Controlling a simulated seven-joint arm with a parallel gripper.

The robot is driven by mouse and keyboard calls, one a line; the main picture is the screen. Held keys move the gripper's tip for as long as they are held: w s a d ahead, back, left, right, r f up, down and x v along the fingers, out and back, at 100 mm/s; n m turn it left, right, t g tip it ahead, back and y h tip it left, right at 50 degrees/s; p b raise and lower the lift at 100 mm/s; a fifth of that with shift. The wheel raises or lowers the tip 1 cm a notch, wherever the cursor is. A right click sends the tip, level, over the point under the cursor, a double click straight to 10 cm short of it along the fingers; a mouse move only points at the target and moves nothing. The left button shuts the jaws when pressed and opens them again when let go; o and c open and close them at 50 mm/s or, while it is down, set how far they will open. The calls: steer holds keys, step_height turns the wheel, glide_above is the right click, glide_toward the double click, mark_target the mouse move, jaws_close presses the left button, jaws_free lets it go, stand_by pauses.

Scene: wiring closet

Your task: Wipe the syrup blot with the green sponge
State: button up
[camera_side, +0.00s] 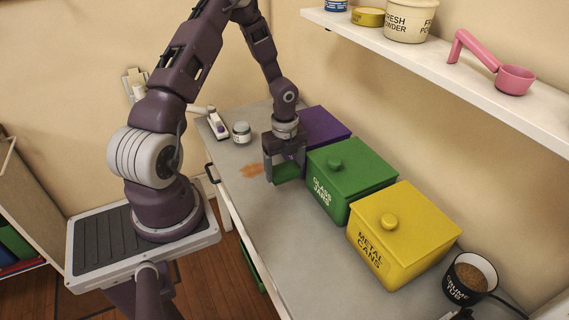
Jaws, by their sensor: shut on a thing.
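The syrup blot (251,171) is an orange-brown smear on the grey counter, left of my gripper. My gripper (284,172) points down beside the blot and is shut on the green sponge (287,173). The sponge shows as a green block between the fingers, at or just above the counter; I cannot tell whether it touches. The fingers hide part of the sponge.
Purple (327,127), green (349,179) and yellow (403,236) lidded bins line the counter's wall side, the purple one close behind my gripper. A small jar (241,133) stands beyond the blot. A shelf (440,68) overhangs at right. The counter's front left is clear.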

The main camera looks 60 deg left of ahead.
mark_target(285, 192)
steer(key=shift+f, duration=0.75)
steer(key=o, duration=1.2)
steer(key=shift+o, duration=0.2)
steer(key=shift+f, duration=0.1)
steer(key=shift+f, duration=2.15)
